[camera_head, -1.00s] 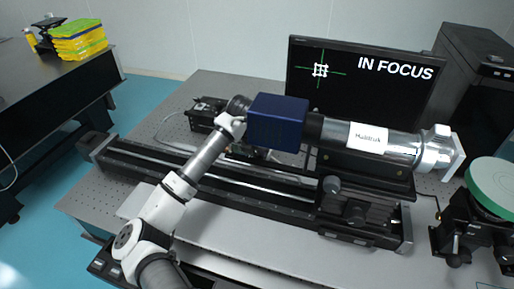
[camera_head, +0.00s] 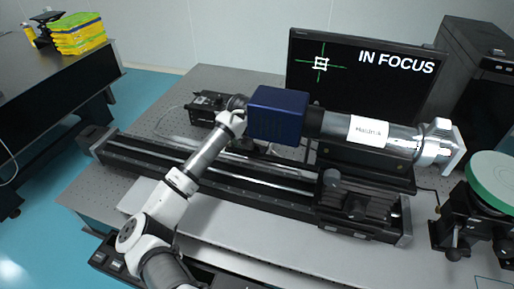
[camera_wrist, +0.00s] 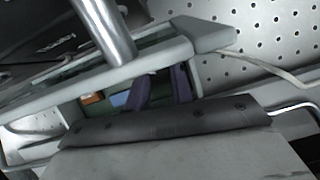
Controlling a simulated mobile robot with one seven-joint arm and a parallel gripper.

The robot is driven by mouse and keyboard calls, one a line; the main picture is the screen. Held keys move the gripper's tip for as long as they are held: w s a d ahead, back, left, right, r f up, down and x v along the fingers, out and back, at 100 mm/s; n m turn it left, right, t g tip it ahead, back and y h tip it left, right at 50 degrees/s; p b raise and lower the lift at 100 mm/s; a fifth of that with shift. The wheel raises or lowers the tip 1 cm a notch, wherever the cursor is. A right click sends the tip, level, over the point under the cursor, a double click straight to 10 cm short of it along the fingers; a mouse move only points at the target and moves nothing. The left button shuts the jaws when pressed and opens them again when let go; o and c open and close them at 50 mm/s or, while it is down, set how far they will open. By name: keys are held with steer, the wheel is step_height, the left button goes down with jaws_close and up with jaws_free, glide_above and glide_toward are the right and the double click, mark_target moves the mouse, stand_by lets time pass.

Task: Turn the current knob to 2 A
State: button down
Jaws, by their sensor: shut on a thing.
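My arm reaches over the table to the left of the blue box (camera_head: 278,115), and its white wrist (camera_head: 231,121) shows there in the head view. The jaws cannot be made out in that view. In the wrist view, my gripper (camera_wrist: 160,92) seems to be the pair of dark, purplish fingers in the narrow gap. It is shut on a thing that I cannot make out. No current knob, scale or current reading can be picked out in either view. A black unit (camera_head: 205,106) stands on the table left of my wrist.
A labelled tube (camera_head: 368,131) extends right from the blue box above a long black rail (camera_head: 145,155). The monitor (camera_head: 402,85) behind reads IN FOCUS. A green-topped stand (camera_head: 492,180) is at the right. Perforated table (camera_wrist: 265,35) and a pale cable show in the wrist view.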

steer(key=m+b, duration=0.1)
steer(key=m+h+b, duration=0.1)
steer(key=b, duration=0.1)
steer(key=shift+w+a+f+m+b, duration=0.15)
steer(key=shift+a+f+m+b, duration=0.05)
steer(key=shift+f+m+b, duration=0.1)
steer(key=shift+r+m+g+b, duration=0.3)
steer(key=shift+m+b, duration=0.1)
steer(key=shift+m, duration=0.2)
steer(key=c, duration=1.5)
jaws_free()
steer(key=shift+r, duration=0.1)
steer(key=b+v, duration=0.3)
steer(key=v, duration=1)
steer(key=shift+a+r+b, duration=0.25)
steer(key=shift+b, duration=0.05)
